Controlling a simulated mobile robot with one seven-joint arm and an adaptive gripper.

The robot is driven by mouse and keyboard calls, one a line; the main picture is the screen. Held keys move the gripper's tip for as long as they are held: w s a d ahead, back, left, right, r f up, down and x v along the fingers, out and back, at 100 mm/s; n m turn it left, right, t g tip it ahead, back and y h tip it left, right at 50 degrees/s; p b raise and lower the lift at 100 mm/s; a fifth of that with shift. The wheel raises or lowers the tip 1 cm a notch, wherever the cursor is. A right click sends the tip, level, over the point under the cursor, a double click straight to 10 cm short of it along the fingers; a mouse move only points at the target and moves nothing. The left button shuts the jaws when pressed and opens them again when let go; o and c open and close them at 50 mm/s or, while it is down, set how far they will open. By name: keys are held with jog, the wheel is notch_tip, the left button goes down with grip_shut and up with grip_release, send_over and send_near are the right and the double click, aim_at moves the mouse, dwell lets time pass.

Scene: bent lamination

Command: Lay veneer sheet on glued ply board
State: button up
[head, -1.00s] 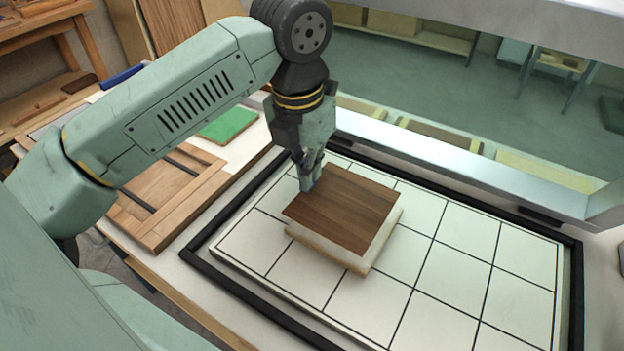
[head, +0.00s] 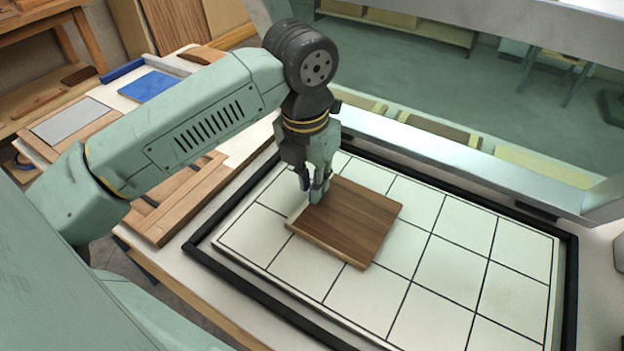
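The brown veneer sheet (head: 352,218) lies over the ply board (head: 330,250), whose pale edge shows as a thin rim along the front left side. The two look nearly lined up, and most of the board and its glue are hidden under the sheet. My gripper (head: 313,197) points down at the sheet's back left corner, with its fingertips at or touching the edge. The fingers are seen nearly edge-on, so I cannot tell whether they still pinch the sheet.
The board rests on a white gridded bed (head: 460,270) inside a black frame (head: 250,302). Grid squares to the right and front are bare. A metal beam (head: 460,165) runs behind. A blue sheet (head: 148,86) and wooden frame (head: 180,205) lie at left.

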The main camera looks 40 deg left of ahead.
jog(key=shift+o, duration=0.6)
jog(key=shift+r+p, duration=0.25)
jog(key=shift+p, duration=0.2)
jog(key=shift+r+b, duration=0.35)
jog(key=shift+r, duration=0.05)
notch_tip(320, 180, up, 11)
jog(key=s+b, duration=0.1)
jog(key=shift+s+f, duration=0.1)
